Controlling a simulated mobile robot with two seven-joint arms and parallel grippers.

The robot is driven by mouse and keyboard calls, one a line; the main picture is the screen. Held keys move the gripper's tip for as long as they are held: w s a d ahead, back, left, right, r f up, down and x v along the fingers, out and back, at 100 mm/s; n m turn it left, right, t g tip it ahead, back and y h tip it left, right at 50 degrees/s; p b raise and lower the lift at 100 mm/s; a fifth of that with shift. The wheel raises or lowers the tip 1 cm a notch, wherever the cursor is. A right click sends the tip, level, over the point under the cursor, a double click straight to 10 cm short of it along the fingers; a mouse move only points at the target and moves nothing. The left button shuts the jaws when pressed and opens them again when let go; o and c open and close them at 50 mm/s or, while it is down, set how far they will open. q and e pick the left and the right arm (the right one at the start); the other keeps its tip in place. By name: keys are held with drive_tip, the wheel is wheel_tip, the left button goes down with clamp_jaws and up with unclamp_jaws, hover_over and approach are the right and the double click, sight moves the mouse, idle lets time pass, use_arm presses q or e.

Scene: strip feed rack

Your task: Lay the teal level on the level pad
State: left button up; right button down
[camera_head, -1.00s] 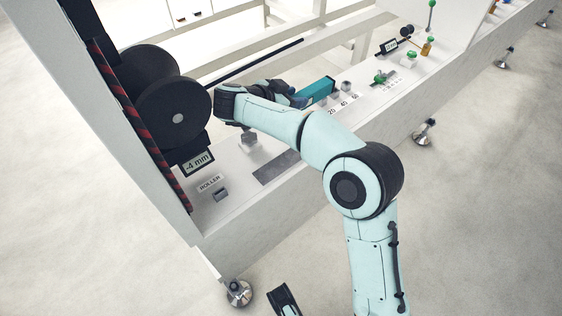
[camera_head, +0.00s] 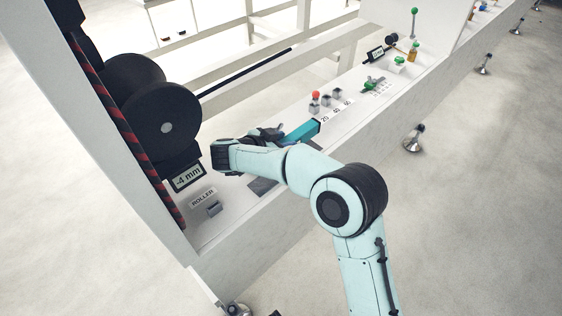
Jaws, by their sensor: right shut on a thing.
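The teal level (camera_head: 303,131) is a long teal bar. My right gripper (camera_head: 279,135) is shut on it near its left end, and the bar points up and to the right above the white bench. A dark grey flat plate (camera_head: 262,186), which looks like the level pad, lies on the bench below and beside my right forearm. The forearm hides part of the plate. The level is apart from the plate, above and to the right of it in the picture. My left gripper cannot be made out.
Black rollers (camera_head: 165,127) and a "-4 mm" display (camera_head: 188,177) stand at the left. A red-topped peg (camera_head: 315,97) and grey blocks stand behind the level. Green-handled parts (camera_head: 372,84) are farther right.

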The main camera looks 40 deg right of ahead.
drive_tip(key=shift+f, duration=0.95)
wheel_tip(320, 180, down, 3)
drive_tip(key=shift+r+b, duration=0.15)
drive_tip(key=shift+b, duration=0.6)
drive_tip(key=shift+f, duration=0.85)
drive_tip(key=shift+f+b, duration=0.3)
drive_tip(key=shift+b, duration=0.05)
use_arm(q)
drive_tip(key=f, duration=0.1)
drive_tip(key=w+a+f, duration=0.1)
drive_tip(key=f, duration=0.1)
drive_tip(key=shift+w+a, duration=0.15)
drive_tip(key=shift+a, duration=0.1)
use_arm(e)
drive_tip(key=shift+r, duration=0.1)
use_arm(q)
drive_tip(key=shift+r, duration=0.1)
use_arm(e)
drive_tip(key=c, duration=0.6)
unclamp_jaws()
drive_tip(key=shift+f, duration=0.2)
drive_tip(key=shift+c, duration=0.2)
use_arm(q)
drive_tip(key=shift+w+y, duration=0.15)
drive_tip(key=shift+y, duration=0.15)
use_arm(e)
drive_tip(key=shift+r, duration=0.1)
